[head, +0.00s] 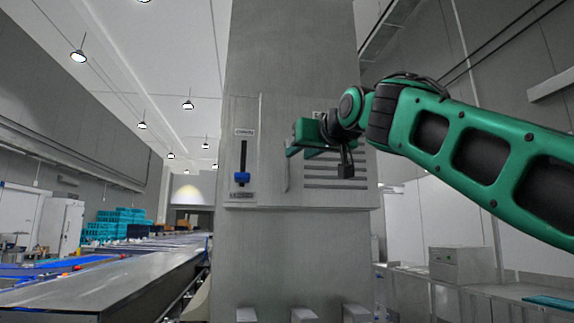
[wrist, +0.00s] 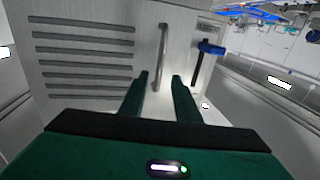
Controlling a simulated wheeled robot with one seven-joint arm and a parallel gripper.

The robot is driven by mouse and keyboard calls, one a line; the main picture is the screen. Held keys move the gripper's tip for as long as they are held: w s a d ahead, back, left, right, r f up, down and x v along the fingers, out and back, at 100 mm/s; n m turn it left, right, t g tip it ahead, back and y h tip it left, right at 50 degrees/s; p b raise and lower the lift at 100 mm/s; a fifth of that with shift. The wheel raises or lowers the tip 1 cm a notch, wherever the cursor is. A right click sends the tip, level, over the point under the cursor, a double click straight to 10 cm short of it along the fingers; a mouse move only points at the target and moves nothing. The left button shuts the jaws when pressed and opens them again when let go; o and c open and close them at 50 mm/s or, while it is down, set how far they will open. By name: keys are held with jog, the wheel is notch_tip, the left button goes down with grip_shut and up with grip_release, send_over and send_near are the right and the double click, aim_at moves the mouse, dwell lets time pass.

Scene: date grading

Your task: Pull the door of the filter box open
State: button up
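The filter box door (head: 335,185) is a grey panel with dark horizontal slots on the front of a tall metal column. It looks closed and flush. Its upright bar handle (head: 288,174) is on the door's left side in the head view. In the wrist view the slotted door (wrist: 85,75) is at left, and the handle (wrist: 163,45) runs down between my fingertips. My gripper (wrist: 160,76) is open, one finger on each side of the handle, with gaps on both sides. In the head view my gripper (head: 290,151) is at the handle's upper part and hides some of it.
A blue slider (head: 242,178) in a dark upright slot is left of the door, close to the handle; it also shows in the wrist view (wrist: 210,47). A long metal conveyor table (head: 110,290) runs along the left. Teal crates (head: 115,226) are stacked far back.

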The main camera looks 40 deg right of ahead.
aim_at(288, 160)
jog(key=x, duration=0.7)
jog(key=shift+w+f, duration=0.1)
jog(key=shift+w, duration=0.05)
grip_shut()
